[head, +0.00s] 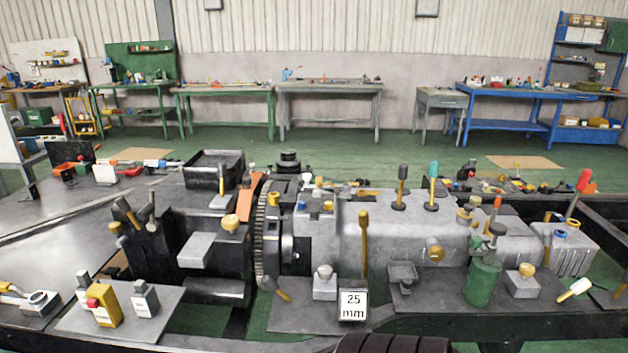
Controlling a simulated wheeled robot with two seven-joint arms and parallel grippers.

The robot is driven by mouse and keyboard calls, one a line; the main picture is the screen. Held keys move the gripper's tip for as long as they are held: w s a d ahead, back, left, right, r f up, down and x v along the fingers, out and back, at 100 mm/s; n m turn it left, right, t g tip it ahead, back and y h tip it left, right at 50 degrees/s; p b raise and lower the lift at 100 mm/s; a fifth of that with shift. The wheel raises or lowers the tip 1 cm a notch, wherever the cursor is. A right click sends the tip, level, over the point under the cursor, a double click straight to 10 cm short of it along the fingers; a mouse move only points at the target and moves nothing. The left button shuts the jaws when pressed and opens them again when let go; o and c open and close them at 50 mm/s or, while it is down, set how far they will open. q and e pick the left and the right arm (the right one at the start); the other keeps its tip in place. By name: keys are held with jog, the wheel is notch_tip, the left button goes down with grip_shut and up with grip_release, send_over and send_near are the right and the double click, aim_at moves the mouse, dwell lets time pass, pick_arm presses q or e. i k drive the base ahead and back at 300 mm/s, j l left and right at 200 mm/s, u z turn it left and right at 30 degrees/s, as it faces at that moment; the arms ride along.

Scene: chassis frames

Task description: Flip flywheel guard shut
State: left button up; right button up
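A toothed flywheel (260,232) stands on edge in the middle of the machine, between the dark block on the left and the grey housing on the right. An orange plate (249,198), which looks like the flywheel guard, stands tilted up at the flywheel's upper left. Its hinge is too small to make out. The flywheel's toothed rim shows uncovered on the side facing me. Neither of my grippers shows in the head view.
The grey housing (400,238) carries several upright levers. A dark ribbed object (393,344) shows at the bottom edge. Workbenches line the far wall.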

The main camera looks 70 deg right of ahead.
aim_at(250, 183)
jog(key=z, duration=1.85)
jog(key=i+l+z, duration=0.15)
jog(key=l, duration=0.3)
jog(key=i+l+z, duration=0.15)
jog(key=i+l, duration=0.15)
jog(key=i+l+z, duration=0.1)
jog(key=i+l, duration=0.15)
jog(key=l, duration=0.25)
